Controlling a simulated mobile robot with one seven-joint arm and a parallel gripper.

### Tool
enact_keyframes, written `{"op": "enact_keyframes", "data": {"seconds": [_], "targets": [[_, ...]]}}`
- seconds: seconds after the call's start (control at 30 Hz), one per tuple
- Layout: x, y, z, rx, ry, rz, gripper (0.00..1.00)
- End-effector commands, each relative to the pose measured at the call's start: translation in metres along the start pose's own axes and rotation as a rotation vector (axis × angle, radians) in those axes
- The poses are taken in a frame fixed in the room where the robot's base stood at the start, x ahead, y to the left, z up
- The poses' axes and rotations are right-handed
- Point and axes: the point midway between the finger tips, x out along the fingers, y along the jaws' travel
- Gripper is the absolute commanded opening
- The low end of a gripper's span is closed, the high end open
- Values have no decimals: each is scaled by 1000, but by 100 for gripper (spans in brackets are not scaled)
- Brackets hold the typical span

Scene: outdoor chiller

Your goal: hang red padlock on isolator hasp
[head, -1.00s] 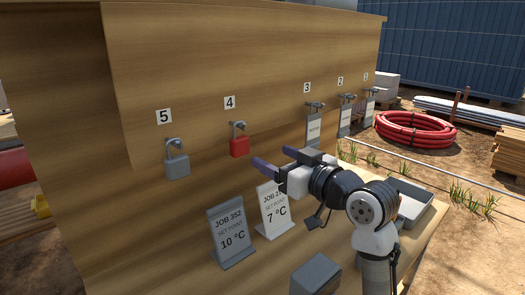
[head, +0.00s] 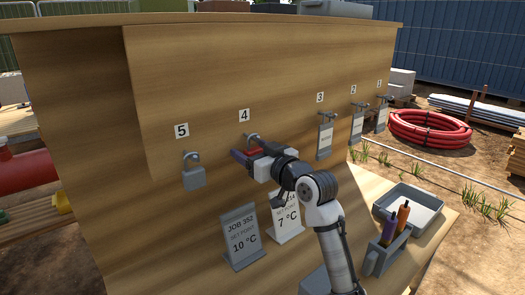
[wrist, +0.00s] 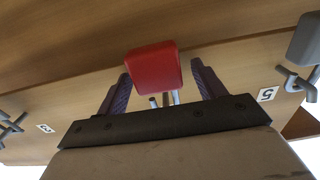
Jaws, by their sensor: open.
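The red padlock (head: 254,151) hangs on the peg under label 4 on the wooden board, partly hidden by my gripper in the head view. In the wrist view the red padlock (wrist: 154,68) sits between the fingertips, its grey shackle showing below the body. I cannot make out an isolator hasp in these views.
A grey padlock (head: 194,173) hangs under label 5, left of my gripper. Tags (head: 325,140) hang on pegs 3, 2 and 1. Two job cards (head: 241,238) stand below. A grey tray (head: 408,208) and a pen holder (head: 385,252) are at right.

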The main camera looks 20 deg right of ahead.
Motion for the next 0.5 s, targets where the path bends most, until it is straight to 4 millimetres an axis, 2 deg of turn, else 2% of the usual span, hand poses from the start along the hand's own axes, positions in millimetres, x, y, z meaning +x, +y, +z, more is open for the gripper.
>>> {"op": "enact_keyframes", "data": {"seconds": [0.33,0.5], "targets": [[4,0,0,0,0,1,69],[4,0,0,0,0,1,47]]}}
